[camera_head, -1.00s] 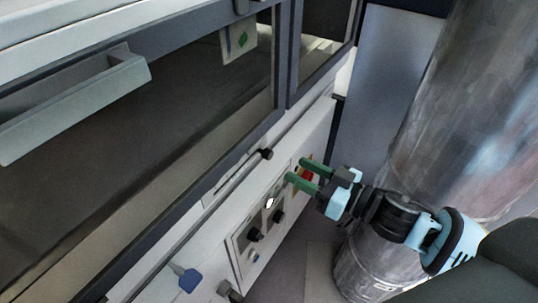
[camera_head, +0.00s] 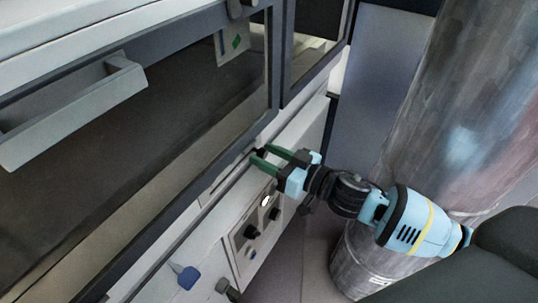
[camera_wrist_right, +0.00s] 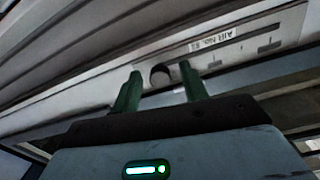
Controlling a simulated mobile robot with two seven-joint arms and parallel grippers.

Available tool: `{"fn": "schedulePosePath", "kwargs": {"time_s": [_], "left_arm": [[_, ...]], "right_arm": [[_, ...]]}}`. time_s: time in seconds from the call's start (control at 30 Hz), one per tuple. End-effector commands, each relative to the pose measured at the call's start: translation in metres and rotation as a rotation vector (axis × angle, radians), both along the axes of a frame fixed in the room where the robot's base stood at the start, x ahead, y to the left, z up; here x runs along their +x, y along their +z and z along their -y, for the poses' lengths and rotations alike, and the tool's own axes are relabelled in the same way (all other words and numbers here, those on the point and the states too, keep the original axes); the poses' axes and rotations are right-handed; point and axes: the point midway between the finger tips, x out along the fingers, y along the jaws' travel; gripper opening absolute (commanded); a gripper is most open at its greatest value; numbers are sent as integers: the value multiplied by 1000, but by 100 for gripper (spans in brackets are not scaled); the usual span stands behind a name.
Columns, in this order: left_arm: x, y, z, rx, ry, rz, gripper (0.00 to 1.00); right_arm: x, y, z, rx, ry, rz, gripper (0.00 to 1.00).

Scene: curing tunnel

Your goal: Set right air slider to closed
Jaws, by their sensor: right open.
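The black air slider knob (camera_head: 260,152) sits on the pale rail below the oven window. In the right wrist view my gripper (camera_wrist_right: 161,70) has one finger on each side of the knob, and I see no clear contact. My left gripper is not in view.
A control panel (camera_head: 247,240) with black knobs and a lit white button is below the rail. A blue tag (camera_head: 186,276) hangs at lower left. The large grey handle (camera_head: 75,110) juts from the window. A big metal cylinder (camera_head: 470,120) stands at right, close to my arm.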

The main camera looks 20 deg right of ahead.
Motion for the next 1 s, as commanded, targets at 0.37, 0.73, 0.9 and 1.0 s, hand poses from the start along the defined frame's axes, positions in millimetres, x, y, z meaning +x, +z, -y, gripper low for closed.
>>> {"fn": "schedulePosePath", "kwargs": {"time_s": [0.37, 0.73, 0.9, 1.0], "left_arm": [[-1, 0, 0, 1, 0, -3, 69], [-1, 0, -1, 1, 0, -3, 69], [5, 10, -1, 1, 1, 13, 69], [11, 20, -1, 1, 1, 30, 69]], "right_arm": [[0, 0, 0, 0, 0, 0, 20], [-1, 0, -1, 0, 0, 0, 0], [-14, 2, -19, 6, 4, -1, 0], [-30, 3, -39, 8, 3, -1, 0]]}}
